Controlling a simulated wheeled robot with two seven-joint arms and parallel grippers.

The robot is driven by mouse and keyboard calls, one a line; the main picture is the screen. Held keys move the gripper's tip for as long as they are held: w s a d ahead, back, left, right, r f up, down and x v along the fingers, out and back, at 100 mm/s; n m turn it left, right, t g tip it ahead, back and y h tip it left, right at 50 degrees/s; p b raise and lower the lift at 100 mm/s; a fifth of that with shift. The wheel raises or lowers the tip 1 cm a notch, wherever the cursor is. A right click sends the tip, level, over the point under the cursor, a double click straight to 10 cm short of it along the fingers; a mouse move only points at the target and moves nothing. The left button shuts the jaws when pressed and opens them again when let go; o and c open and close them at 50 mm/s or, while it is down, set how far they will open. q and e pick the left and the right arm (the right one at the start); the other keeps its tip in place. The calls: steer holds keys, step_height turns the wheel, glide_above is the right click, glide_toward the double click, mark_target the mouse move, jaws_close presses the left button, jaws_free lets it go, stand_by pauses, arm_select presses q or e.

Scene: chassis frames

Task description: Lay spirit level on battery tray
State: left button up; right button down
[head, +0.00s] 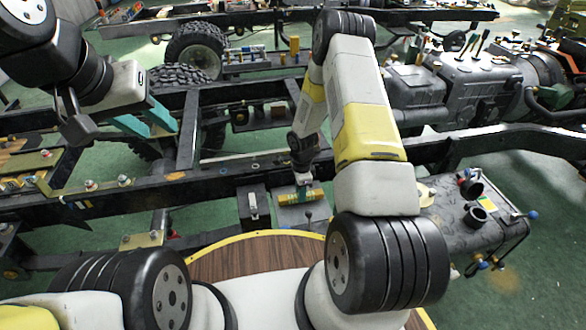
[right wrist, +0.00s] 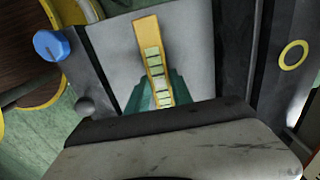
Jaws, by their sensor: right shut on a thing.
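The yellow spirit level (head: 313,195) with pale green windows is over the grey battery tray (head: 291,215), beyond the wooden board. My right gripper (head: 303,183) reaches down from above and is shut on it. In the right wrist view the level (right wrist: 148,35) runs lengthwise between the teal fingers of the right gripper (right wrist: 160,90), above the flat grey tray surface (right wrist: 200,55). Its near end is partly hidden by the gripper. I cannot tell whether the level touches the tray. My left gripper (head: 148,122) is open and empty over the frame at the left.
Black chassis rails (head: 225,192) run across on both sides of the tray. A dark box with a pale latch (head: 254,205) stands just left of the tray. A grey tank (head: 460,220) with fittings is at the right. A blue knob (right wrist: 50,45) shows beside the tray.

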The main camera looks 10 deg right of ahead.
steer(key=shift+f, duration=0.55)
stand_by(0.4)
steer(key=c, duration=1.1)
jaws_free()
steer(key=shift+o, duration=0.2)
steer(key=shift+r, duration=0.15)
step_height(320, 180, up, 8)
steer(key=shift+f, duration=0.25)
